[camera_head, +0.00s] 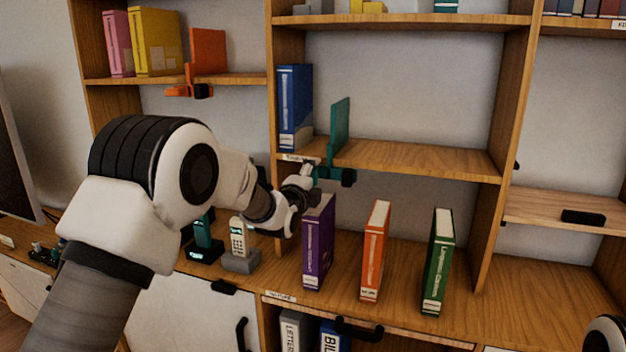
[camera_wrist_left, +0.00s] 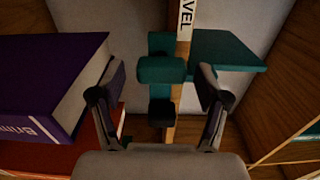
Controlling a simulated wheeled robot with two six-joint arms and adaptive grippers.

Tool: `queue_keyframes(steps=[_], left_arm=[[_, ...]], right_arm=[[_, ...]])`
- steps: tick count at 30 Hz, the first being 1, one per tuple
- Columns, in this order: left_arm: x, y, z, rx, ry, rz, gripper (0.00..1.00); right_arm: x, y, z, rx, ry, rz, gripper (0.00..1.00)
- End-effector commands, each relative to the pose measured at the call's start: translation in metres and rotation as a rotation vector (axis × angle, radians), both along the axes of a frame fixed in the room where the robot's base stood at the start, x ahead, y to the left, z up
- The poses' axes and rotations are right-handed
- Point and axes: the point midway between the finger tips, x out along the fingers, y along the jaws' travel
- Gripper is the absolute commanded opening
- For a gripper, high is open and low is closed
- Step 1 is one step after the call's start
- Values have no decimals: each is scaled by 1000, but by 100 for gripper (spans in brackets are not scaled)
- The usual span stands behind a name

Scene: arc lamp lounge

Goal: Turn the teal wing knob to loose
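A teal bookend clamp (camera_head: 340,126) is fixed at the front edge of the middle shelf, its plate standing up. A rounded teal piece that looks like its wing knob (camera_wrist_left: 162,70) shows in the left wrist view, lying across the picture, with dark parts below it. My left gripper (camera_head: 309,174) is at the clamp's front in the head view. In the left wrist view its fingers (camera_wrist_left: 160,82) are apart, one on each side of the knob, with gaps showing. In the head view the gripper partly hides the knob. My right gripper is out of view.
A purple book (camera_head: 318,243) stands just below the left gripper and close beside it in the wrist view. Orange (camera_head: 374,250) and green (camera_head: 437,262) books stand to the right. A blue binder (camera_head: 294,106) is on the clamp's shelf. A cordless phone (camera_head: 240,245) stands at the left.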

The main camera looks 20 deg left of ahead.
Motion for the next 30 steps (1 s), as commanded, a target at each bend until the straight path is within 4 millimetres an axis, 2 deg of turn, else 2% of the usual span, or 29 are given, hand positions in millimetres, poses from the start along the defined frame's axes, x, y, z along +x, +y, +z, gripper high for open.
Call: queue_keyframes(steps=[8, 11, 18, 21, 25, 30], left_arm=[[-7, 0, 1, -1, -1, 0, 75], [-24, 1, 1, -1, 0, 0, 75], [-86, 3, 1, -1, 1, 0, 75], [-106, 4, 0, -1, 1, 0, 75], [-119, 4, 0, -1, 0, 0, 75], [-120, 4, 0, -1, -1, 0, 75]], right_arm=[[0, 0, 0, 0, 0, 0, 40], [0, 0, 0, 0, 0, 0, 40], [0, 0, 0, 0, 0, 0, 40], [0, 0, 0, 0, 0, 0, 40], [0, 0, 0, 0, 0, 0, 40], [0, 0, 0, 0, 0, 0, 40]])
